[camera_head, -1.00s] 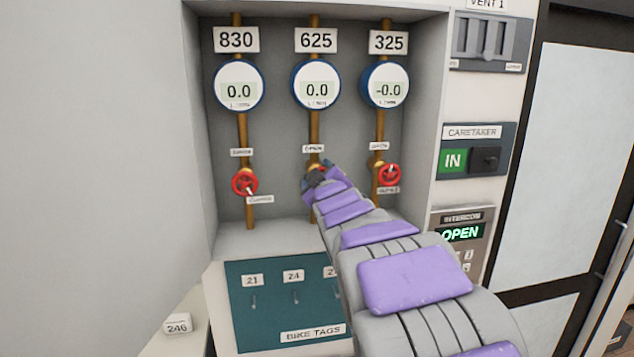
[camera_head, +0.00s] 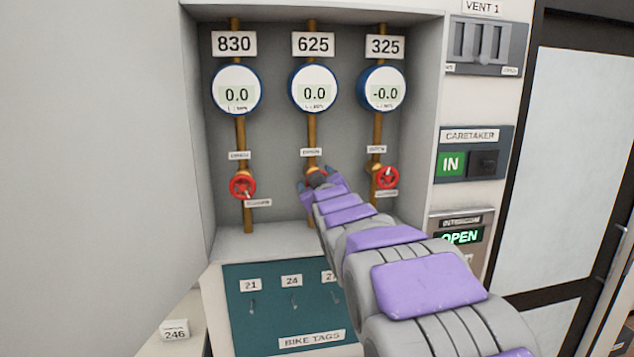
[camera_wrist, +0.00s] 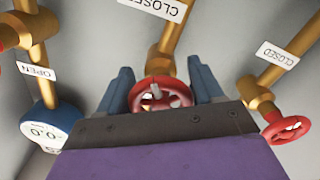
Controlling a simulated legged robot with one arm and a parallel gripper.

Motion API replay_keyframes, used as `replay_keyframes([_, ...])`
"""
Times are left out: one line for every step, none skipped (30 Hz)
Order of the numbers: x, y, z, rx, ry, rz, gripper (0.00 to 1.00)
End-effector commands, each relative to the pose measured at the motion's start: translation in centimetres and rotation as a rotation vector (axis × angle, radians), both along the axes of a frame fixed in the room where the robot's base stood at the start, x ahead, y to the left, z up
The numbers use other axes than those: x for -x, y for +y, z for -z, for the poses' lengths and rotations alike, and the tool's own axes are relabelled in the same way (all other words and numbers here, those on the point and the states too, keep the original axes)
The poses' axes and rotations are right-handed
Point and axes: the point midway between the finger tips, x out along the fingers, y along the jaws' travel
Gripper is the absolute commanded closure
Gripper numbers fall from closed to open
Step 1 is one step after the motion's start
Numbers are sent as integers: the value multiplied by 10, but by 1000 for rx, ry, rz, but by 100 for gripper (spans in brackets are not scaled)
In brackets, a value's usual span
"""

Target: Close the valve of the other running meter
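Three meters hang on brass pipes in the recess: 830 (camera_head: 237,90), 625 (camera_head: 314,90) and 325 (camera_head: 382,90). They read 0.0, 0.0 and -0.0. The red valve wheel under 830 (camera_head: 242,186) and the one under 325 (camera_head: 387,177) are in plain view. My gripper (camera_head: 318,182) is at the valve under 625 and hides its wheel in the head view. In the wrist view that red wheel (camera_wrist: 158,94) sits between my two blue fingers, which are apart, one on each side. Whether they touch its rim I cannot tell.
A bike tags board (camera_head: 285,305) with hooks lies below the recess. The caretaker panel (camera_head: 470,153), the intercom (camera_head: 458,235) and the vent switches (camera_head: 487,42) are on the right wall. The neighbouring valve wheels flank my gripper closely. A 246 tag (camera_head: 174,330) lies at lower left.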

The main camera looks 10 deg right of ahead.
Motion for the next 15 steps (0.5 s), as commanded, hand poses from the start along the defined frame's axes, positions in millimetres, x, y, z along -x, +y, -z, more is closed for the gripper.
replay_keyframes([-1, 0, 9, 0, 17, 2, 31])
replay_keyframes([-1, 0, 9, 0, 17, 1, 28])
replay_keyframes([-1, 0, 8, 0, 14, 1, 24])
replay_keyframes([-1, 0, 7, 0, 13, 1, 21])
replay_keyframes([-1, 0, 6, 0, 11, 0, 19])
replay_keyframes([-1, 0, 5, 1, 10, 1, 16])
replay_keyframes([-1, 0, 5, 1, 9, 0, 16])
replay_keyframes([0, 0, 4, 1, 7, 0, 16])
replay_keyframes([0, 0, 3, 1, 5, 1, 16])
replay_keyframes([1, 0, 3, 1, 4, 0, 16])
replay_keyframes([1, 0, 2, 1, 4, 0, 16])
replay_keyframes([1, 0, 1, 1, 2, 0, 16])
replay_keyframes([2, 0, 1, 1, 1, 0, 16])
replay_keyframes([2, 0, 1, 1, 1, 0, 16])
replay_keyframes([3, 0, 1, 1, 1, 0, 16])
